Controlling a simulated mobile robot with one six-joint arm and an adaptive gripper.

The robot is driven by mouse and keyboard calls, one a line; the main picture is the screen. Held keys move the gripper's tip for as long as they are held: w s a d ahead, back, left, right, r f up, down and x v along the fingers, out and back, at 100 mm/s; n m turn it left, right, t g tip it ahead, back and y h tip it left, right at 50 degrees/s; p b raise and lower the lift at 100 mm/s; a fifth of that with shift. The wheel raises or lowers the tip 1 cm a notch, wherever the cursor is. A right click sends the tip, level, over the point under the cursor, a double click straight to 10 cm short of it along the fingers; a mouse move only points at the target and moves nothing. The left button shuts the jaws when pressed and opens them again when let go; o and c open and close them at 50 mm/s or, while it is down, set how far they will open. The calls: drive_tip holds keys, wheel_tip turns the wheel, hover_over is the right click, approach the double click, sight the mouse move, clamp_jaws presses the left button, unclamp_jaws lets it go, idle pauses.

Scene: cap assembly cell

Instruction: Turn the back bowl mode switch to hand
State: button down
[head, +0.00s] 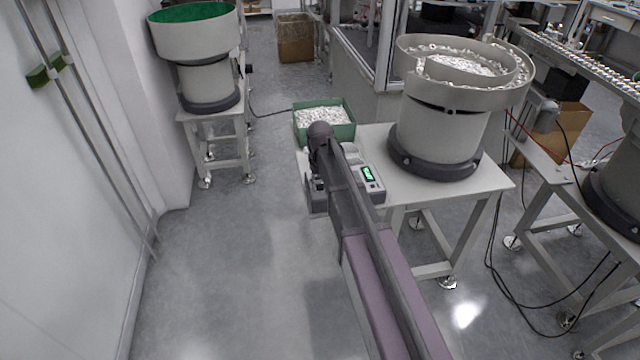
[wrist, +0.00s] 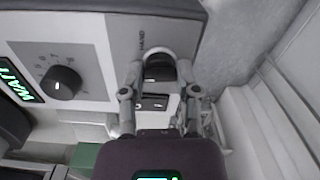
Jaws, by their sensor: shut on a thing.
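A grey control box (wrist: 88,35) fills the upper left of the wrist view. Its mode switch (wrist: 158,70) is a dark knob with a pale rim, beside the printed word HAND. My gripper (wrist: 158,78) has one finger on each side of this knob and is shut on it. The fingers partly cover the switch, so I cannot tell its setting. In the head view the same box, with a green lit display (head: 368,174), sits on a white table (head: 488,183) beside a bowl feeder (head: 440,130). My arm hides the switch there.
A black dial (wrist: 61,83) and a green display (wrist: 18,82) are on the box, left of the switch. A green bin (head: 340,133) of white parts stands behind my arm. Another bowl feeder (head: 205,40) stands at the back left. The floor at left is clear.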

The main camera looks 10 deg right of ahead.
drive_tip(key=m, duration=0.5)
drive_tip(key=shift+s+m, duration=0.1)
drive_tip(key=shift+m, duration=0.2)
drive_tip(key=m, duration=0.5)
idle(0.4)
drive_tip(key=shift+c, duration=1.7)
unclamp_jaws()
drive_tip(key=shift+n, duration=0.3)
